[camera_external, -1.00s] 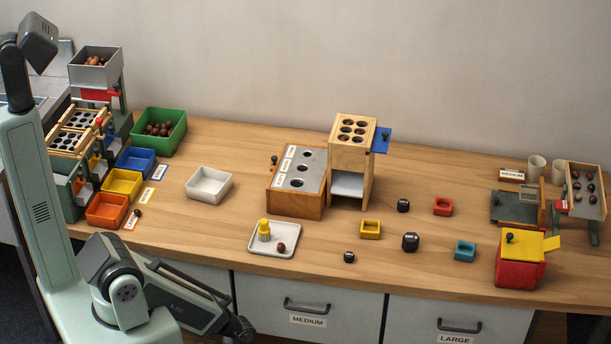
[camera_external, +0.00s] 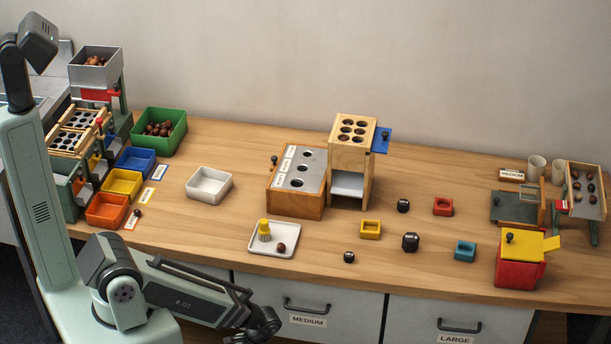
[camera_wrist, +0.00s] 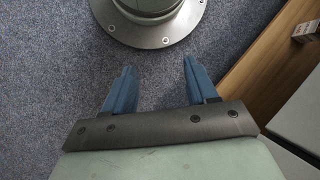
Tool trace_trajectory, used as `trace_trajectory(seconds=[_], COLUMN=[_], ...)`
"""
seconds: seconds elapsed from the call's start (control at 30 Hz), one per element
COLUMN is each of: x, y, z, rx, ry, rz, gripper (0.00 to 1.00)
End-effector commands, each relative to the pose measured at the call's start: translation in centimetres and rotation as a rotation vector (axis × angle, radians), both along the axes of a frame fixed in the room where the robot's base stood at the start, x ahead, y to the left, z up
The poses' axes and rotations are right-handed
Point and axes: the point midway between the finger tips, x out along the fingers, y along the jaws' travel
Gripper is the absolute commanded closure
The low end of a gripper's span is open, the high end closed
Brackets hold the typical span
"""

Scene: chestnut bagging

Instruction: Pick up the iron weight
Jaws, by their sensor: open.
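Three dark weight-like pieces stand on the wooden table right of centre: a small one (camera_external: 349,257) near the front, a larger one (camera_external: 410,242) to its right, and another (camera_external: 403,205) farther back. The picture does not show which is the iron weight. My gripper (camera_external: 266,328) is low in front of the table, left of the MEDIUM drawer and well away from these pieces. In the wrist view my gripper (camera_wrist: 160,70) has its two blue fingers spread apart with nothing between them, over grey carpet.
A white tray (camera_external: 256,249) holds a yellow-topped item and a chestnut. Yellow (camera_external: 370,236), red (camera_external: 443,213) and blue (camera_external: 465,257) open blocks stand around the dark pieces. A wooden tower (camera_external: 347,160) rises behind. The table's front edge and drawers lie between my gripper and the tabletop.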

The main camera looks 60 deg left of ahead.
Motion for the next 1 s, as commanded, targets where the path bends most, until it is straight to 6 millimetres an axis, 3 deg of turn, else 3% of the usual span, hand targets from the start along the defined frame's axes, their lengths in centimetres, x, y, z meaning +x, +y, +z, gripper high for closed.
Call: trace_trajectory(seconds=[0.03,0.1,0.57,0.77,1.0], x=[2.0,4.2,17.2,22.0,27.2], y=[-0.4,-0.9,-5.8,-8.6,-12.7], z=[0.4,1.3,9.1,13.5,20.0], rx=[0.030,0.073,0.320,0.402,0.483], ry=[-0.022,-0.048,-0.255,-0.360,-0.498], rz=[0.015,0.043,0.257,0.366,0.522], gripper=[0.43,0.43,0.43,0.43,0.43])
